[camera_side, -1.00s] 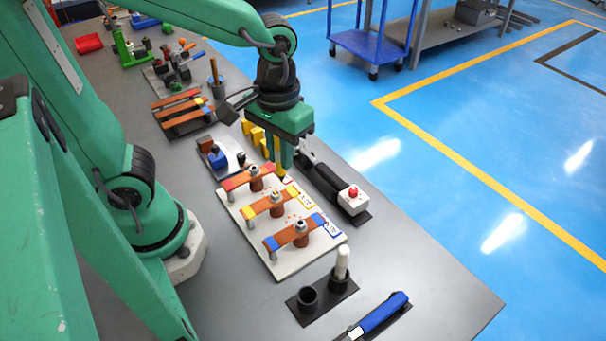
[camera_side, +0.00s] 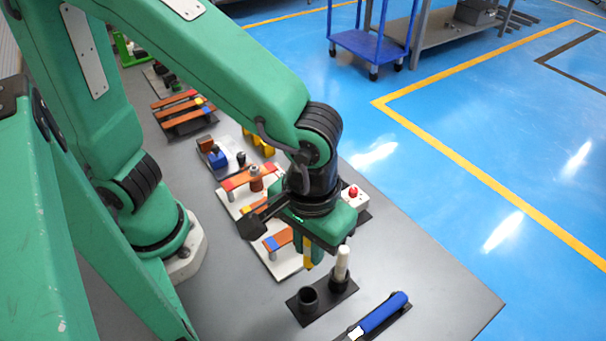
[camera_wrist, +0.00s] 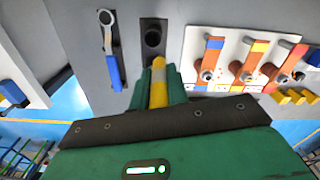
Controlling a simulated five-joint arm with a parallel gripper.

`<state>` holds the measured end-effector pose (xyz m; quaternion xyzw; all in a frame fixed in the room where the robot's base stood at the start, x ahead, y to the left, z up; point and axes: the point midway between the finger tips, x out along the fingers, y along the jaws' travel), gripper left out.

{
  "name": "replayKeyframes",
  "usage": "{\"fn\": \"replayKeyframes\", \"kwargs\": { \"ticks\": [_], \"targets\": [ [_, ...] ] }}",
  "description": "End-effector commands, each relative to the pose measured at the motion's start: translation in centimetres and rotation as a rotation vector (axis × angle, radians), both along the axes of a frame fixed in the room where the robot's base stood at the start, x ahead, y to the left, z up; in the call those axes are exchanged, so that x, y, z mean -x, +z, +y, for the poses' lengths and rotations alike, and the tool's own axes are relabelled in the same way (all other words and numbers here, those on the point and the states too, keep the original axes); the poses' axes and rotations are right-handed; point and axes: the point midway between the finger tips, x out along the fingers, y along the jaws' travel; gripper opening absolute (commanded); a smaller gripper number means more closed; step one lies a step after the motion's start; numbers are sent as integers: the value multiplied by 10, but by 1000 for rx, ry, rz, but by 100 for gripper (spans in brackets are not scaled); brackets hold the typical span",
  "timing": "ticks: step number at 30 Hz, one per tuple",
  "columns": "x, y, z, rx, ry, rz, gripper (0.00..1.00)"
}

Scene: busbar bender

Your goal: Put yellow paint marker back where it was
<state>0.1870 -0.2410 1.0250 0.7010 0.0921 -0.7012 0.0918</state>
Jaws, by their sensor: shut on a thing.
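The yellow paint marker (camera_side: 308,257) is held upright between the fingers of my gripper (camera_side: 318,250), tip down; it shows in the wrist view (camera_wrist: 158,82) too. The black marker holder (camera_side: 314,312) lies in front of and just below it. Its left cup (camera_side: 307,297) looks empty, and the same dark round opening shows in the wrist view (camera_wrist: 153,38). The held marker is above the holder and behind the empty cup in the side view.
The white board (camera_side: 285,268) with copper bars on posts is partly hidden behind my gripper. A blue-handled wrench (camera_side: 383,312) lies in front of the holder. A box with a red button (camera_side: 352,194) stands behind my gripper. Bare table lies to the right.

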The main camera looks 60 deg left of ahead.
Motion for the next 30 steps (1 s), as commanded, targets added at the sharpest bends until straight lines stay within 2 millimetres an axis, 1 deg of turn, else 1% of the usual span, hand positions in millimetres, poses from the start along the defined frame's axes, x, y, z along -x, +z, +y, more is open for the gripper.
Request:
{"fn": "replayKeyframes", "kwargs": {
  "ticks": [1, 4, 13, 17, 21, 24, 30],
  "targets": [
    [4, -2, -5, -1, -4, 0, 0],
    [9, -3, -11, 1, -2, 0, 0],
    [11, -6, -14, 0, 1, 0, 0],
    [11, -16, -14, -2, 1, 1, 0],
    [12, -32, -13, -4, 0, 2, 0],
    [11, -41, -14, -2, 0, 1, 0],
    [11, -44, -14, 0, 0, 0, 0]
  ]
}}
